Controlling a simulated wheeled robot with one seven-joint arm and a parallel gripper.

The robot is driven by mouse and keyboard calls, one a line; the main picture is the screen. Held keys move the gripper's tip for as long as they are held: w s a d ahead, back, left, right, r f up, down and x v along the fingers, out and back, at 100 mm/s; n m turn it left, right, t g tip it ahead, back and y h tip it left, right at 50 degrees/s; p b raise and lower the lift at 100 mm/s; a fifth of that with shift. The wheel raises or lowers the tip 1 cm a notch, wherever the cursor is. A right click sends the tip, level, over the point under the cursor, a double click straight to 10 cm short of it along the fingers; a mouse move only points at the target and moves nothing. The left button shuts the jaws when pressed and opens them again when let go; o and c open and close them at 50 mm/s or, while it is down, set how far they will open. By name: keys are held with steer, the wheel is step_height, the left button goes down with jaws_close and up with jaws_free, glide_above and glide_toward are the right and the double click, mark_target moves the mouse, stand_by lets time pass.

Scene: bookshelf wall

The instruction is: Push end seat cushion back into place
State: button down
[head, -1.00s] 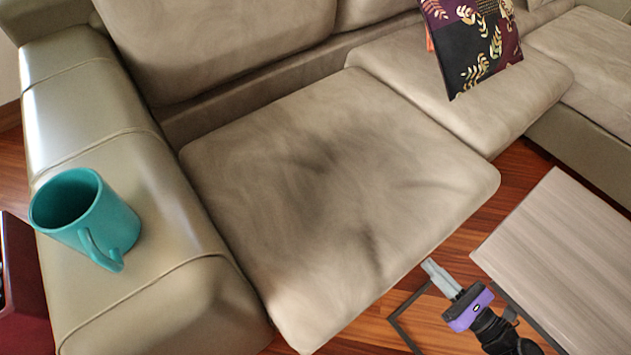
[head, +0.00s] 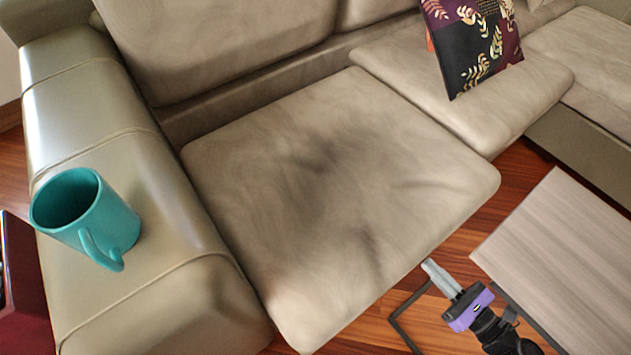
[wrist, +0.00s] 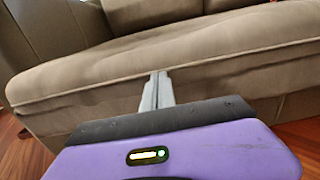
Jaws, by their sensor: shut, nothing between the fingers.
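The end seat cushion (head: 330,200) is a beige, wrinkled pad next to the sofa's left armrest. It sticks out toward the front past the neighbouring seat cushion (head: 470,90), and a gap shows between its back edge and the backrest. My gripper (head: 428,266) is shut and empty, just off the cushion's front edge at the lower right. In the wrist view my gripper's fingertips (wrist: 158,77) point at the cushion's front face (wrist: 100,105). They look very close to it; I cannot tell whether they touch.
A teal mug (head: 85,215) stands on the left armrest (head: 150,190). A patterned dark pillow (head: 475,45) leans on the neighbouring cushion. A light wood-topped table (head: 570,245) with a dark metal frame stands close to the right of my gripper. Wood floor shows between sofa and table.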

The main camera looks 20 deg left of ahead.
mark_target(411, 247)
steer(key=shift+b+x, duration=0.5)
steer(key=shift+x, duration=3.8)
steer(key=shift+s+d+r+p, duration=0.1)
steer(key=shift+s+d+p, duration=0.25)
steer(key=shift+d, duration=0.2)
steer(key=p+v, duration=0.1)
steer(key=v, duration=0.4)
